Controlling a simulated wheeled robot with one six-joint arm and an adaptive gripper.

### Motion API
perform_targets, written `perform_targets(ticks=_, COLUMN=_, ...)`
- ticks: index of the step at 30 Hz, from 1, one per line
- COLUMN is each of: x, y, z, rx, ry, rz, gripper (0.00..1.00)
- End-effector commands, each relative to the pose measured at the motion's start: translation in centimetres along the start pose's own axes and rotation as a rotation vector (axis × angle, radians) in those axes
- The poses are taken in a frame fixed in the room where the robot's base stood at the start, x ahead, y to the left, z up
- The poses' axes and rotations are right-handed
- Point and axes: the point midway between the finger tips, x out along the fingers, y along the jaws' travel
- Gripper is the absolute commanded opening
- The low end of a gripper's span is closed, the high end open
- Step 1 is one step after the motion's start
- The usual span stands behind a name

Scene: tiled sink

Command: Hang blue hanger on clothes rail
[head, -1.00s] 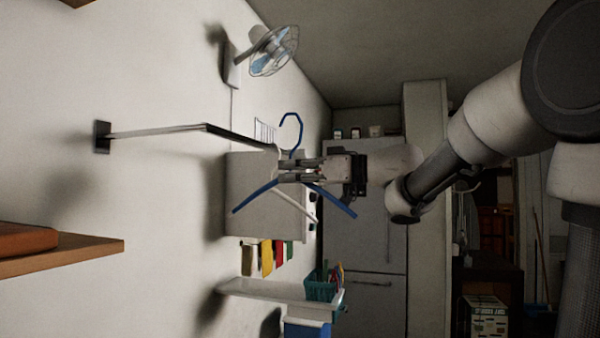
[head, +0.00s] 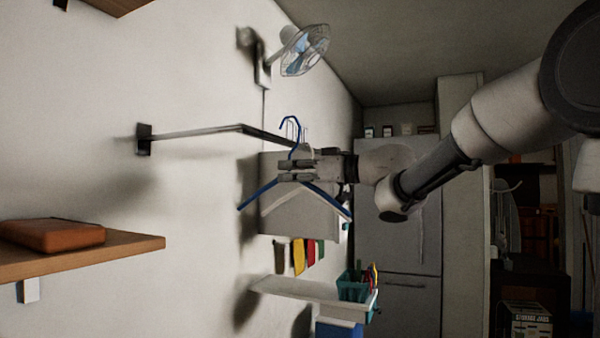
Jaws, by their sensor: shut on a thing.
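The blue hanger (head: 258,194) is upright in the head view, its hook (head: 291,121) at the top and its arms sloping down to both sides. My gripper (head: 284,173) is shut on it just below the hook. The clothes rail (head: 200,132) comes out from a dark wall bracket, bends, and runs on toward the hook. The rail's far part overlaps the lower hook in the picture. I cannot tell whether the rail passes inside the hook or beside it. My gripper hides the hanger's neck.
A pale hanger-like shape (head: 275,199) shows close behind the blue hanger. A white box (head: 300,222) is on the wall behind. A wall fan (head: 304,50) is above, a white shelf with a teal basket (head: 353,287) below. A wooden shelf (head: 130,247) juts out lower left.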

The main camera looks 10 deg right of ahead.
Motion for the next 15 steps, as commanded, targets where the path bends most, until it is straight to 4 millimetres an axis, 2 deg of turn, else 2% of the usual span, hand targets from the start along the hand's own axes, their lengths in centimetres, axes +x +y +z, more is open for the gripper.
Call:
perform_targets(ticks=13, x=4.0, y=-0.1, z=-0.1, rx=0.0, ry=0.001, rz=-0.002, gripper=0.0)
perform_targets(ticks=15, x=4.2, y=0.0, z=0.4, rx=0.002, ry=-0.001, rz=-0.001, gripper=0.0)
